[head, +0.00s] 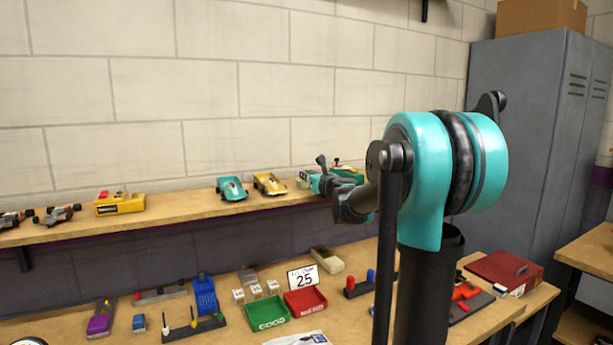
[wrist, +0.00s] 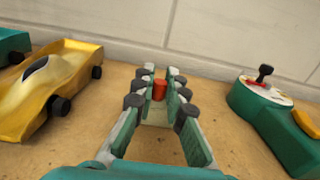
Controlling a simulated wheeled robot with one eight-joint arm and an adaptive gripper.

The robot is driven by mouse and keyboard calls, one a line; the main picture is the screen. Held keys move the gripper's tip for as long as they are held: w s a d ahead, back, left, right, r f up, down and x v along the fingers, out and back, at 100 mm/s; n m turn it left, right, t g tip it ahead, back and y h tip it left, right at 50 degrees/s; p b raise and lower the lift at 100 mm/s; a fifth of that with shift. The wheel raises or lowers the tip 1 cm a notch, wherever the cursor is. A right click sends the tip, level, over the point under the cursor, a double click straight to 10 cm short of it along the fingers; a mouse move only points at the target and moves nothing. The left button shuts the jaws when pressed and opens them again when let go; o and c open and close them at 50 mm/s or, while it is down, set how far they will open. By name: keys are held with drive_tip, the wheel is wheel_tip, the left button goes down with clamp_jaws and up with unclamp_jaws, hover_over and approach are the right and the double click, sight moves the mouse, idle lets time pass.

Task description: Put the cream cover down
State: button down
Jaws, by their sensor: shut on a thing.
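My gripper (wrist: 159,84) is low over the wall shelf, between the yellow car and a green hand controller. Its fingers are shut on a pale cream piece (wrist: 156,113), which I take to be the cream cover. A small red cylinder (wrist: 159,90) shows between the fingertips, just beyond the cream piece. Whether the piece touches the shelf is unclear. In the head view my gripper (head: 316,181) is at the shelf's right part, and my own arm hides much of that area. A separate cream block (head: 328,260) lies on the workbench below.
The yellow car (wrist: 60,84) is left of my gripper, and the green controller (wrist: 275,120) is right of it. A teal car (head: 231,189) and a yellow controller (head: 120,204) stand farther left on the shelf (head: 165,212). The wall is close behind.

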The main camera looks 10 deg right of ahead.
drive_tip(key=c, duration=1.6)
unclamp_jaws()
drive_tip(key=shift+f, duration=0.1)
drive_tip(key=shift+o, duration=0.2)
drive_tip(key=v, duration=1.2)
